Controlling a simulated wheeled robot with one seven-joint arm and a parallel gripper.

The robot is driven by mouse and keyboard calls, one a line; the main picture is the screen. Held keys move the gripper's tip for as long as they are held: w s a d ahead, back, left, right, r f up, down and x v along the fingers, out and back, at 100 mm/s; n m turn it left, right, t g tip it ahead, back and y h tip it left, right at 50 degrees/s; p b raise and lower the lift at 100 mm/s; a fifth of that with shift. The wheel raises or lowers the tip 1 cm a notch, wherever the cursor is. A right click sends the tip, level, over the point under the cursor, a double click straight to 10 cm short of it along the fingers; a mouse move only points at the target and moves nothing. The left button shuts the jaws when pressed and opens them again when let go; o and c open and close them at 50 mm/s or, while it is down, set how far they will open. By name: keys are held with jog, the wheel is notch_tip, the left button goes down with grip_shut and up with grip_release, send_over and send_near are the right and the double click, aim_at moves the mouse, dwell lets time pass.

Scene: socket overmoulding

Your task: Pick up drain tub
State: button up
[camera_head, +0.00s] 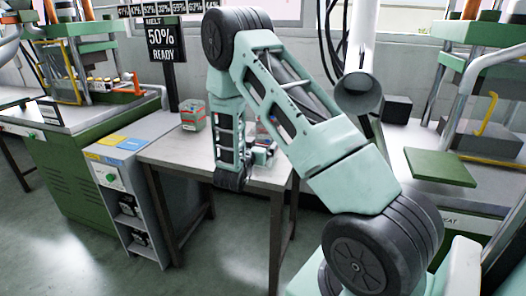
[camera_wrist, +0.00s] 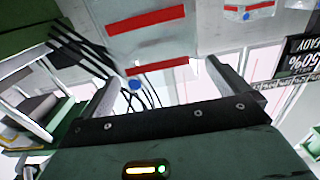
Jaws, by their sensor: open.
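I cannot tell for sure which thing is the drain tub. A small green and red box (camera_head: 193,115) stands on the grey work table (camera_head: 170,150), left of my forearm in the head view. My gripper (camera_head: 264,148) is low over the right part of the table, partly hidden behind my arm. In the wrist view my gripper (camera_wrist: 163,75) is open, its two pale fingers spread. A pale grey panel with red bars and a blue dot (camera_wrist: 150,42) shows beyond and between the fingers. I cannot tell its distance, and no contact is visible.
A black sign reading "50% READY" (camera_head: 162,39) stands behind the table, and also shows in the wrist view (camera_wrist: 302,58). Green presses stand left (camera_head: 80,130) and right (camera_head: 475,100). A grey cabinet (camera_head: 125,200) adjoins the table. The table's front left is clear.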

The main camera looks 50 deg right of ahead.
aim_at(267, 128)
jog(key=x, duration=0.4)
jog(key=shift+w+d+r+p, duration=0.1)
jog(key=shift+d+r+p, duration=0.2)
jog(key=shift+w+d, duration=0.25)
jog(key=shift+d, duration=0.25)
jog(key=c, duration=1.1)
